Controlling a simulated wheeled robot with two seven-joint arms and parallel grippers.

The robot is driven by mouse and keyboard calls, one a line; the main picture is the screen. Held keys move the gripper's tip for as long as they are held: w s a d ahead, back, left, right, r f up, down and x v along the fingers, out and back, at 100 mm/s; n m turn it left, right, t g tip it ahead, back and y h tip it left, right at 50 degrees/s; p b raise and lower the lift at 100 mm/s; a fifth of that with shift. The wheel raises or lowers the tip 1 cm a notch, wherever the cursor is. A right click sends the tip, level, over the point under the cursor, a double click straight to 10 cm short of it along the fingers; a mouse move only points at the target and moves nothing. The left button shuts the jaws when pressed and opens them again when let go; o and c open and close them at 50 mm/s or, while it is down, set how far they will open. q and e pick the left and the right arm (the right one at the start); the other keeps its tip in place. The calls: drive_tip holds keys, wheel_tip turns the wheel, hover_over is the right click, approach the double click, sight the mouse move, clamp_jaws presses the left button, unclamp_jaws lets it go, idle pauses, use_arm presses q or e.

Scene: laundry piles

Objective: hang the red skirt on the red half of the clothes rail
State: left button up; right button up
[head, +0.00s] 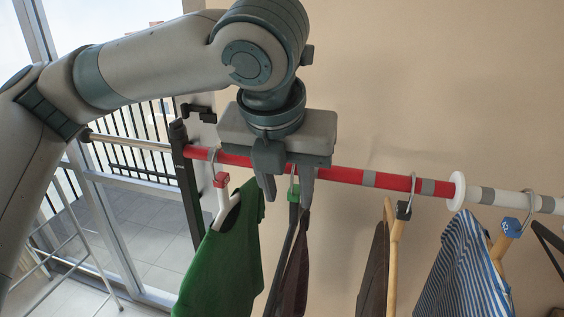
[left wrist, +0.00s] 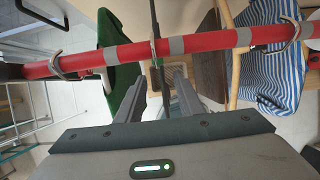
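The clothes rail's red half (head: 345,175) has grey bands and ends at a white disc (head: 457,190). My left gripper (head: 285,195) is at the rail, fingers pointing down and apart. A dark hanger with a green block (head: 294,194) hangs on the red half by its hook, between or just behind the fingers. A narrow dark reddish-brown garment (head: 295,265) hangs there; I cannot tell whether it is the red skirt. In the left wrist view the fingers (left wrist: 158,85) stand apart, with the rail (left wrist: 205,43) beyond them. My right gripper is not in view.
A green shirt (head: 225,255) hangs close left of the gripper. A dark brown garment (head: 374,270) hangs to the right, still on the red half. A blue-striped garment (head: 460,270) hangs near the disc. The red stretch between the gripper and the brown garment is free.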

use_arm(q)
drive_tip(key=v, duration=0.7)
drive_tip(key=shift+r+b, duration=0.25)
drive_tip(key=shift+b, duration=0.2)
drive_tip(key=shift+s+a+f, duration=0.1)
drive_tip(key=shift+s, duration=0.1)
